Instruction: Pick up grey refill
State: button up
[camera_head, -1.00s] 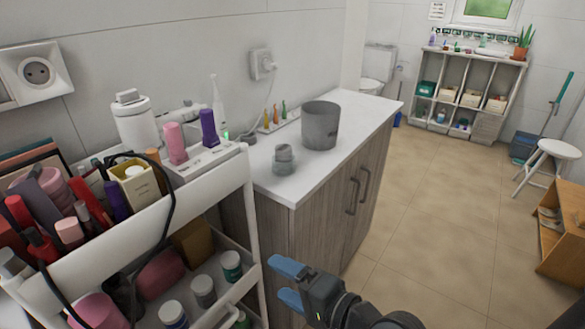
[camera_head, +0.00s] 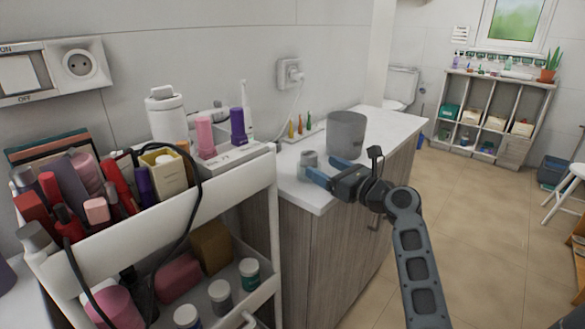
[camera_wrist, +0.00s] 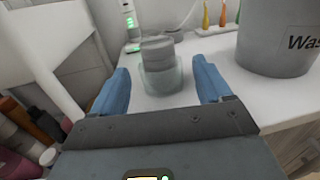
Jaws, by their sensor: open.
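In the wrist view the grey refill (camera_wrist: 157,49) sits on top of a clear, glassy-looking base (camera_wrist: 161,80); I cannot tell whether the two are joined. My gripper (camera_head: 322,167) reaches over the counter's front edge with its blue fingers apart. In the wrist view my gripper (camera_wrist: 161,67) is open, with one finger on each side of the refill. No finger visibly touches it. In the head view a finger hides its lower part.
A grey waste bin (camera_head: 346,133) stands right of the refill, near the right finger. A crowded white cosmetics cart (camera_head: 215,200) stands left.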

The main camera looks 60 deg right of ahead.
aim_at(305, 156)
jog(key=shift+w+d+r, duration=0.1)
jog(key=shift+w+d, duration=0.3)
jog(key=x, duration=0.6)
jog(key=shift+w+a+r, duration=0.1)
jog(key=shift+w+r, duration=0.15)
jog(key=shift+w, duration=0.25)
jog(key=c, duration=1)
